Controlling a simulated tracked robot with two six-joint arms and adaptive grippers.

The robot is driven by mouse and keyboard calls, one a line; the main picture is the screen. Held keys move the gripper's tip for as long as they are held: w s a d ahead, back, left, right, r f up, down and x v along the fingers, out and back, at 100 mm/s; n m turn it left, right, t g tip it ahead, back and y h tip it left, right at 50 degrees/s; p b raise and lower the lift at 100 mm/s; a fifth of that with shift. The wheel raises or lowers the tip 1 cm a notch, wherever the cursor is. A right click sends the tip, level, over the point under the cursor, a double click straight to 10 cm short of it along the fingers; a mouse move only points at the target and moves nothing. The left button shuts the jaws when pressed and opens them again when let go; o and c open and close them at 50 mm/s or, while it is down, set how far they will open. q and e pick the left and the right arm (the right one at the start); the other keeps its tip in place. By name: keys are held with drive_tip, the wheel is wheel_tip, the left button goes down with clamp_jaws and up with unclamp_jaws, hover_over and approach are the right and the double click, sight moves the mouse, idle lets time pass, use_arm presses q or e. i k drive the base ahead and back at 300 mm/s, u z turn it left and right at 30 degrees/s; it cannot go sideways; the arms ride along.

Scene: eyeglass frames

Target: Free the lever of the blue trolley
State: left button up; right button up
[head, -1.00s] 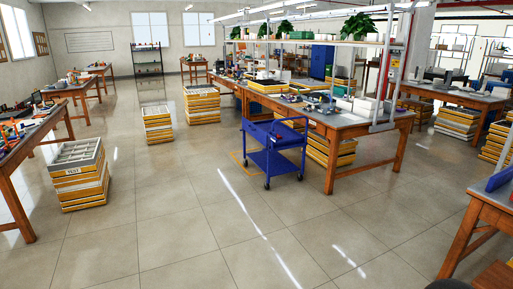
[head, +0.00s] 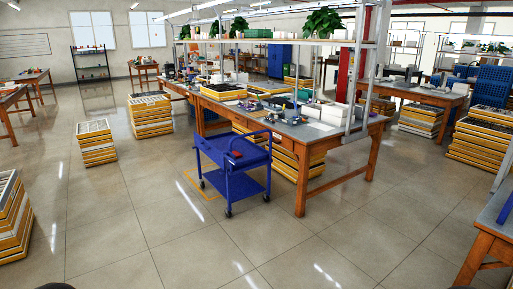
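The blue trolley (head: 232,168) stands on the tiled floor a little left of the middle, beside the near end of the long workbench. It has an upper tray, a lower shelf, dark wheels and a raised handle loop at its right end. A small reddish thing lies on the upper tray; it is too small to name. I cannot make out the lever at this distance. Neither of my grippers is in view.
The long wooden workbench (head: 330,130) is right behind the trolley, with yellow-edged tray stacks under it. More tray stacks (head: 97,143) stand at left. Another bench (head: 492,236) juts in at lower right. The floor (head: 165,215) before the trolley is clear.

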sight(226, 154)
drive_tip(key=i, duration=1.6)
drive_tip(key=u, duration=0.4)
drive_tip(key=i, duration=1.45)
drive_tip(key=u, duration=0.5)
drive_tip(key=i, duration=0.75)
drive_tip(key=u, duration=0.1)
